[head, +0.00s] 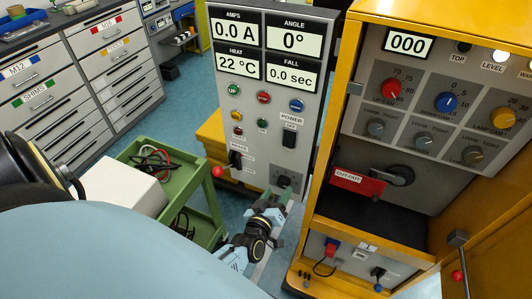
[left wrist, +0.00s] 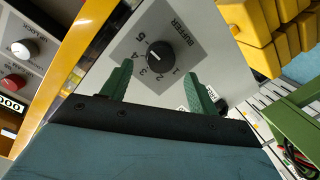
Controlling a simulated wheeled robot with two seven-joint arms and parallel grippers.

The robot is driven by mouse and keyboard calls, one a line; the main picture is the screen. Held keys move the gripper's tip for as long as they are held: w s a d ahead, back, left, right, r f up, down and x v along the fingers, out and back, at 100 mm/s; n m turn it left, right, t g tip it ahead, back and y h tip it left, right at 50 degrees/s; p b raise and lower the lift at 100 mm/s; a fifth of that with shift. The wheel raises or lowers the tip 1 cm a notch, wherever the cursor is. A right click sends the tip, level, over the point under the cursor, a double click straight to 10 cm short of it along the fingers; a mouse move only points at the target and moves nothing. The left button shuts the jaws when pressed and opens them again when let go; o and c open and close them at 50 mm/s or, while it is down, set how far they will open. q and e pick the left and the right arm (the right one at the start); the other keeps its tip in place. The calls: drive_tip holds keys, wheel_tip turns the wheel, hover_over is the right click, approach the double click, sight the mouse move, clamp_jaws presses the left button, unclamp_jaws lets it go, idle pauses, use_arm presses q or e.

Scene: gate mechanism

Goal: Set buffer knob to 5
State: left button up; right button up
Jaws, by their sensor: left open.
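The black buffer knob (left wrist: 160,55) sits on a dark square plate marked BUFFER with numbers 1 to 5, on the grey panel's lower part. A small pale mark on it faces roughly the 4 side; the exact setting is hard to tell. In the head view the knob (head: 284,181) is low on the panel, just beyond my left gripper (head: 272,203). In the left wrist view my left gripper (left wrist: 158,69) is open, its green fingers apart on either side below the knob, holding nothing. Contact with the panel cannot be told. My right gripper is out of view.
The grey control panel (head: 265,110) has displays, buttons and a red-ball lever (head: 217,171) left of the knob. A yellow cabinet (head: 318,210) stands close on the right. A green cart (head: 203,180) with a white box stands left.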

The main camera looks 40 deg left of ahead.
use_arm(q)
drive_tip(key=v, duration=1)
drive_tip(key=shift+c, duration=0.4)
idle(1.4)
